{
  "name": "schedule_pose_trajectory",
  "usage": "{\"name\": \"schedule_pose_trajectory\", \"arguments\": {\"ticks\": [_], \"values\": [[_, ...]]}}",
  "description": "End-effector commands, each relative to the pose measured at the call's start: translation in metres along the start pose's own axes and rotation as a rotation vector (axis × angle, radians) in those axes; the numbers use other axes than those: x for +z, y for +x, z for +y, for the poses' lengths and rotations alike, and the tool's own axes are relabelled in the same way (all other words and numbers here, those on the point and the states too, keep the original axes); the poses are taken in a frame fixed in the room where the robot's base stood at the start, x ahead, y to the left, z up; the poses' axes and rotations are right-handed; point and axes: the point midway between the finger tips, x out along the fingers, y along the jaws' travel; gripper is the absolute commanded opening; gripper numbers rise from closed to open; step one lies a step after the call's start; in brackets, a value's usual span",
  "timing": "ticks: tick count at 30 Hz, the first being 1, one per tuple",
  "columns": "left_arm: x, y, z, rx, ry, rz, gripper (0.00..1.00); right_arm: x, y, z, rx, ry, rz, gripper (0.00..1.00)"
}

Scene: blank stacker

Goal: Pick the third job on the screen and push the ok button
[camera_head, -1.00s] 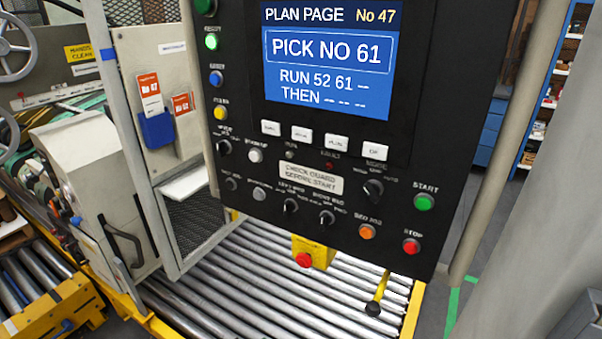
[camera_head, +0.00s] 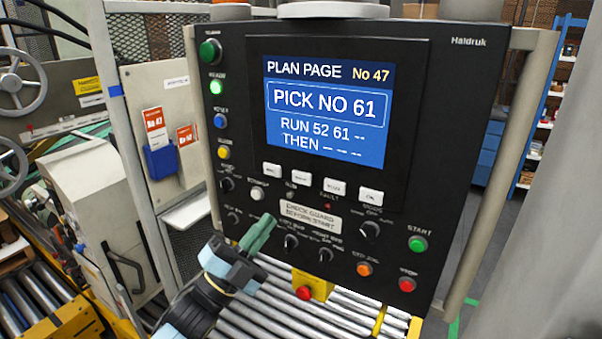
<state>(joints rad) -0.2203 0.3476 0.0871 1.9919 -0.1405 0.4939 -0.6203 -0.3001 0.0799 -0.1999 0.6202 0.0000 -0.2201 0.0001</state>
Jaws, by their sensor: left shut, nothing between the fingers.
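The screen (camera_head: 325,112) on the black control panel (camera_head: 455,130) reads "PLAN PAGE No 47", "PICK NO 61", "RUN 52 61 --" and "THEN" followed by dashes. A row of white keys sits below it; the rightmost key (camera_head: 371,196) is the one that read "OK" or similar, too small to be sure. My left gripper (camera_head: 262,232) is shut and empty, its green fingers pointing up towards the lower left part of the panel, below the white keys. It covers part of the lower knob row. My right gripper is not in view.
A green START button (camera_head: 417,244), a red STOP button (camera_head: 406,284) and an orange button (camera_head: 365,269) sit at the panel's lower right. A red button on a yellow box (camera_head: 318,284) is below the panel. Metal rollers (camera_head: 262,318) lie beneath. A grey post stands at the right.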

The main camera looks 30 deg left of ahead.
Motion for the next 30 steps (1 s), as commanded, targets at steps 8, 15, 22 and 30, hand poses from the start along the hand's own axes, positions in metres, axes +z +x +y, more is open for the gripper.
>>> {"name": "schedule_pose_trajectory", "arguments": {"ticks": [8,15,22,30], "values": [[-0.025,0.014,-0.035,-0.068,0.064,0.085,0.00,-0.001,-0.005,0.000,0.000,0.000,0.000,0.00],[-0.026,0.014,-0.035,-0.069,0.066,0.087,0.00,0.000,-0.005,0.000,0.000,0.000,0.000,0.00],[-0.022,0.018,-0.032,-0.069,0.065,0.086,0.00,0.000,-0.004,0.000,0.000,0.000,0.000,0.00],[-0.006,0.045,-0.017,-0.070,0.066,0.087,0.00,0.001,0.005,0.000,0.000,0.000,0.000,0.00]]}}
